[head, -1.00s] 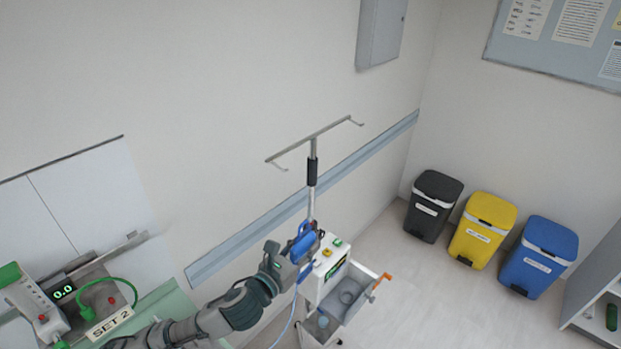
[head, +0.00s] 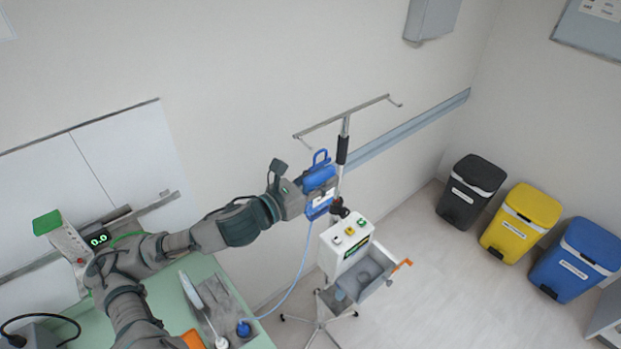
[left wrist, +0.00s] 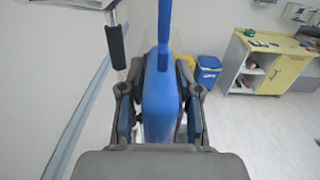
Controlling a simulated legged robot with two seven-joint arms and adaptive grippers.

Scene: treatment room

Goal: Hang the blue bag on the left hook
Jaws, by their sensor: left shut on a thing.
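The blue bag (head: 318,180) is upright in my left gripper (head: 308,190), with its loop handle on top and a pale tube hanging below. In the left wrist view the bag (left wrist: 160,100) is seen edge-on between the two fingers (left wrist: 160,115), which are shut on it. The left hook (head: 298,137) is the left end of the crossbar on the metal stand (head: 343,150). The bag's loop is below and right of this hook in the picture, apart from it. The bag is close to the pole; their depth gap is unclear. My right gripper is not in view.
A white device box (head: 345,245) and an open grey drawer (head: 365,275) are on the stand below the bag. The right hook (head: 397,103) appears empty. A green table (head: 250,335) is at lower left. Black, yellow and blue bins stand at right.

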